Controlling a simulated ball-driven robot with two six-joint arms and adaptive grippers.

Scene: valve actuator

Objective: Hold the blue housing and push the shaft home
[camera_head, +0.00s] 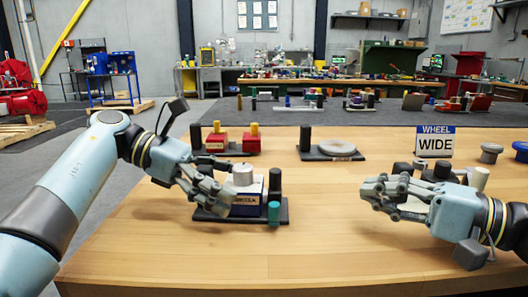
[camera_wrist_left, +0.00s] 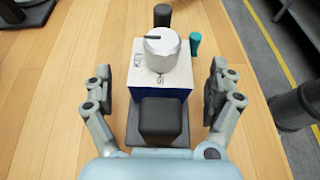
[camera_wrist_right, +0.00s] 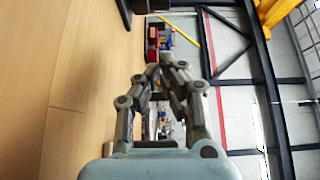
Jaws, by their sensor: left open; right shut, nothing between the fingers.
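The blue housing (camera_head: 248,209), with a white top, stands on a dark base plate (camera_head: 283,215). It also shows in the left wrist view (camera_wrist_left: 178,92). A silver round shaft (camera_head: 242,175) stands upright out of its top; a dark slot marks its face in the left wrist view (camera_wrist_left: 160,46). How deep it sits is unclear. My left gripper (camera_head: 208,194) is open beside the housing. In the left wrist view its fingers (camera_wrist_left: 160,78) lie on either side, with visible gaps. My right gripper (camera_head: 372,190) is shut and empty, pointing left, well right of the housing.
A dark block (camera_wrist_left: 160,120) sits in front of the housing, between my left fingers. A teal peg (camera_head: 274,214) and a dark post (camera_head: 275,180) stand close beside the housing.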

